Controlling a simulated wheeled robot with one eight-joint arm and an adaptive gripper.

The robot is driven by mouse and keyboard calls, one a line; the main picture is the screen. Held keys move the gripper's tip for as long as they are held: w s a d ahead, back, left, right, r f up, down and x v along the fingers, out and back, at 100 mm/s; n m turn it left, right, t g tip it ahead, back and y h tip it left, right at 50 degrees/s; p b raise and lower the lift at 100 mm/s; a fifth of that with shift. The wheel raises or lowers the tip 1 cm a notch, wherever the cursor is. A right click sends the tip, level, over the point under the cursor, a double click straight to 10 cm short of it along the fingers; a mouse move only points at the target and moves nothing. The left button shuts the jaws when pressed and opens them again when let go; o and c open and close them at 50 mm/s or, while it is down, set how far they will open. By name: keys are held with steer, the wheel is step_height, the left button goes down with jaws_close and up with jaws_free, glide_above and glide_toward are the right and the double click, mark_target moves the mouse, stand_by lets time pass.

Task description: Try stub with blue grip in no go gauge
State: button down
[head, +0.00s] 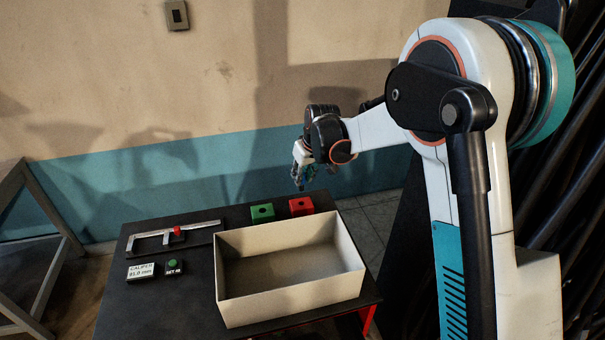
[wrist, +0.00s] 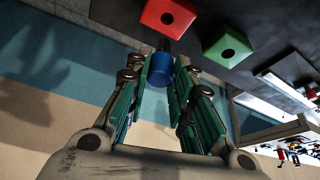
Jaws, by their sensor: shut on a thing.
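My gripper (wrist: 162,72) is shut on the blue grip (wrist: 160,70) of the stub, whose dark end (wrist: 164,45) points away from the fingers. In the head view my gripper (head: 301,184) hangs in the air beyond the table's far edge, behind the red block; the stub is hard to make out there. The red block (head: 301,206) with a round dark hole stands at the far right of the table. It shows in the wrist view (wrist: 158,14), just beyond the stub's tip, apart as far as I can tell. The green holed block (head: 262,209) stands beside it.
Small coloured items (wrist: 292,154) show at the wrist view's right.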

mark_target(303, 188)
steer(key=shift+f+b, duration=0.1)
steer(key=shift+b, duration=0.2)
steer(key=shift+f+b, duration=1.85)
steer(key=shift+f, duration=0.55)
steer(key=shift+f, duration=0.35)
steer(key=shift+f+b, duration=0.3)
steer(key=shift+b, duration=0.25)
steer(key=shift+f+b, duration=1)
steer(key=shift+f, duration=0.1)
steer(key=shift+f, duration=0.25)
steer(key=shift+r, duration=0.15)
steer(key=shift+r+p, duration=1.35)
steer(key=shift+r, duration=1.8)
